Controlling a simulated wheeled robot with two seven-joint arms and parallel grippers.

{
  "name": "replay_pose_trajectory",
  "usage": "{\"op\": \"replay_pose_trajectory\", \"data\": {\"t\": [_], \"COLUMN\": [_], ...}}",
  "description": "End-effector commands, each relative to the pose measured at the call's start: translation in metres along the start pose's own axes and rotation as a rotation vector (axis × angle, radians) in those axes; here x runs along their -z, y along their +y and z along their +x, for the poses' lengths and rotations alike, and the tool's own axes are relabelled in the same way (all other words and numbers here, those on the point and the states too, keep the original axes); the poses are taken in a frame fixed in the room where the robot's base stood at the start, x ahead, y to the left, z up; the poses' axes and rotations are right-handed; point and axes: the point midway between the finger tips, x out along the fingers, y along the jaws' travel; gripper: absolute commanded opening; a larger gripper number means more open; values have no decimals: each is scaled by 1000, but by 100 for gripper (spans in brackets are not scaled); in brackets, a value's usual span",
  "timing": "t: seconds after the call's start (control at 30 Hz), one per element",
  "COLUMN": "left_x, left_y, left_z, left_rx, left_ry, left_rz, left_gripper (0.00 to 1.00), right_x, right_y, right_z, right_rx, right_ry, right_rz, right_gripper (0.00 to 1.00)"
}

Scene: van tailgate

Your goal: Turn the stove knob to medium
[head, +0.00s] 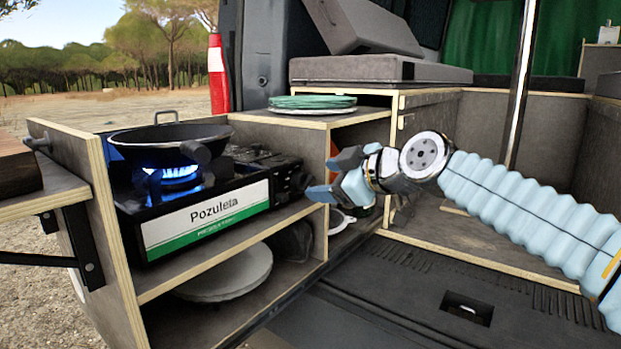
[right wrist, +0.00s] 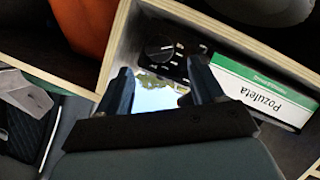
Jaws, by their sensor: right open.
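The black camping stove (head: 262,157) stands in the wooden shelf unit, with a blue flame (head: 175,175) lit under a dark pan (head: 172,139). In the right wrist view the stove knob (right wrist: 159,48) is a round black dial with a light mark, beyond my fingertips and apart from them. In the head view the knob is largely hidden at the stove's right end, beside my gripper. My right gripper (head: 322,178) is open and empty, pointing left at that end; its two fingers also show in the right wrist view (right wrist: 156,88). My left gripper is not in view.
A white and green "Pozuleta" panel (head: 206,218) covers the stove's front. Green plates (head: 312,102) lie on the top board right of the stove. A pale plate stack (head: 228,275) is on the lower shelf. Wooden shelf edges (head: 225,249) run close below the stove.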

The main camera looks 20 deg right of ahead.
Motion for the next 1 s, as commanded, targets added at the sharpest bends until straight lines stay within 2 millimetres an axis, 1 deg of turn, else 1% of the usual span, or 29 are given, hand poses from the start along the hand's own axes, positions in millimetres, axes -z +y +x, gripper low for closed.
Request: {"op": "replay_pose_trajectory", "data": {"t": [0.03, 0.1, 0.2, 0.3, 0.43, 0.67, 0.77, 1.0], "left_x": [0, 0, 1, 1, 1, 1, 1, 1], "left_y": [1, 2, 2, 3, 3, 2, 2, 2], "left_z": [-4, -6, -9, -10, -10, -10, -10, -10], "left_rx": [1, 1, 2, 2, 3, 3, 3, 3], "left_ry": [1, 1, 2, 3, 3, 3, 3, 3], "left_rz": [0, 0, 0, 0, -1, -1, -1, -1], "left_gripper": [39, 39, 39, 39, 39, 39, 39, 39], "right_x": [1, 1, 1, 0, 0, 0, 0, 0], "right_y": [1, 0, 0, 0, 0, 0, 0, 0], "right_z": [11, 25, 40, 50, 56, 56, 56, 56], "right_rx": [4, 4, 3, 1, -1, -1, -1, 0], "right_ry": [-1, -2, -1, -1, 0, 0, -1, -1], "right_rz": [3, 1, 1, 1, 1, 1, 1, 1], "right_gripper": [67, 67, 67, 67, 67, 67, 53, 16]}}
